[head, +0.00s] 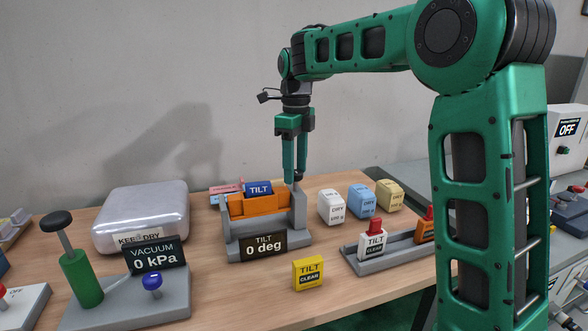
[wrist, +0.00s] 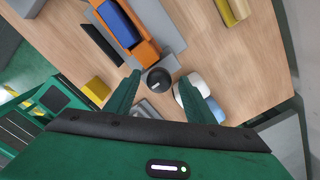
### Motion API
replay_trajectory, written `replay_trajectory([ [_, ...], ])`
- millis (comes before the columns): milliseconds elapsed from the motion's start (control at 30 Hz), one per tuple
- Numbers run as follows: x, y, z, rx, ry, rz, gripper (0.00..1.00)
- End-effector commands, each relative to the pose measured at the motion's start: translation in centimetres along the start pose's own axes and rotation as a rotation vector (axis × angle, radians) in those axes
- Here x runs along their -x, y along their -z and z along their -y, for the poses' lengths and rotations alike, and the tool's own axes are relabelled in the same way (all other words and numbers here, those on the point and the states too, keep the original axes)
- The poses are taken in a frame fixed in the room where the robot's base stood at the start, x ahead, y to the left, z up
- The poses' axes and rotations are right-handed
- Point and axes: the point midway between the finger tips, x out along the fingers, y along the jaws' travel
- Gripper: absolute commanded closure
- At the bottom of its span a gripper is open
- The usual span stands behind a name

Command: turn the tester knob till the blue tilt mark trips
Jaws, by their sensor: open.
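The tilt tester (head: 270,248) is a grey stand with an orange cradle (head: 243,207) and a sign reading "TILT 0 deg" (head: 263,245). The blue TILT mark (head: 258,188) sits in the cradle; it also shows in the wrist view (wrist: 117,22). The dark round knob (wrist: 159,78) is at the tester's end, mostly hidden behind my fingers in the head view. My gripper (head: 296,178) points down over that right end. In the wrist view its open fingers (wrist: 158,82) stand on either side of the knob; I cannot tell whether they touch it.
A yellow TILT CLEAR block (head: 308,274) stands in front. White (head: 331,207), blue (head: 362,200) and yellow (head: 389,195) DRY blocks stand right, behind a grey rack (head: 390,255) holding red-topped blocks. The vacuum station (head: 130,300) and a clear-lidded KEEP DRY box (head: 142,215) are left.

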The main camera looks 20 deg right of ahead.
Motion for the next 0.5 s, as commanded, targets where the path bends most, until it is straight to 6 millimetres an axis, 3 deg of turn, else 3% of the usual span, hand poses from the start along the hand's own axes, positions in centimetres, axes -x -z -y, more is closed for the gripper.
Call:
replay_trajectory([
  [267, -0.10, -0.01, -0.02, 0.001, 0.000, 0.000, 0.53],
  [400, -0.09, -0.01, -0.02, 0.000, 0.000, 0.000, 0.87],
  [433, -0.09, -0.01, -0.01, 0.000, 0.000, 0.000, 0.92],
  [500, -0.08, -0.01, 0.00, 0.000, 0.000, 0.000, 0.92],
])
